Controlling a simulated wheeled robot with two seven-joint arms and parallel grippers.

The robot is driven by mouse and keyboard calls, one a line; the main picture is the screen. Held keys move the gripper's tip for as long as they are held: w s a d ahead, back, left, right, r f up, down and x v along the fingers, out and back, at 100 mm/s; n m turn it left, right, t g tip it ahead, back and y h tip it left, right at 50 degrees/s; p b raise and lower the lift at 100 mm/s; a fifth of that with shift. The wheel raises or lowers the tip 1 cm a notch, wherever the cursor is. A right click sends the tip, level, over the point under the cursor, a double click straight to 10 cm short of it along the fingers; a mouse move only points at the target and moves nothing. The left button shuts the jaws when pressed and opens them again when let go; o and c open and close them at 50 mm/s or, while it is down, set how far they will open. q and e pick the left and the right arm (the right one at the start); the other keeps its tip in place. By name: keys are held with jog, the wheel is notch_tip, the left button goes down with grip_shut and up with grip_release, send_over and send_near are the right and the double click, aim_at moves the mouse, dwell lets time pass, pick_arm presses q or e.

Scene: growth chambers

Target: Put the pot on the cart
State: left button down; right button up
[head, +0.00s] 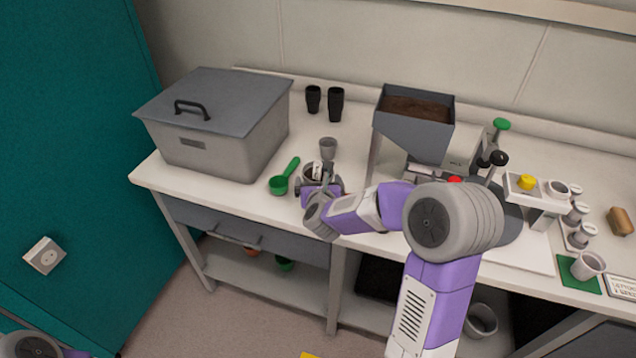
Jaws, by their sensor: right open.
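My right gripper (322,174) is over the bench's front part, left of the soil machine. It is open. A grey pot (309,172) with a dark inside shows at its fingers, partly hidden by them; I cannot tell whether it lies between them or just beyond. A second small grey pot (328,146) stands just behind. Another grey pot (588,265) stands on a green mat at the right. My left gripper is out of view; only a piece of my left arm shows at the lower left. I cannot make out a cart.
A lidded grey bin (215,150) fills the bench's left end. A green scoop (284,180) lies left of my gripper. Two black cups (335,104) stand at the back. A soil hopper (412,128) stands right of them. The bench (225,193) has bare room before the bin.

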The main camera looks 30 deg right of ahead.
jog(key=shift+x, duration=2.35)
jog(key=shift+d+r, duration=0.1)
jog(key=shift+r, duration=0.05)
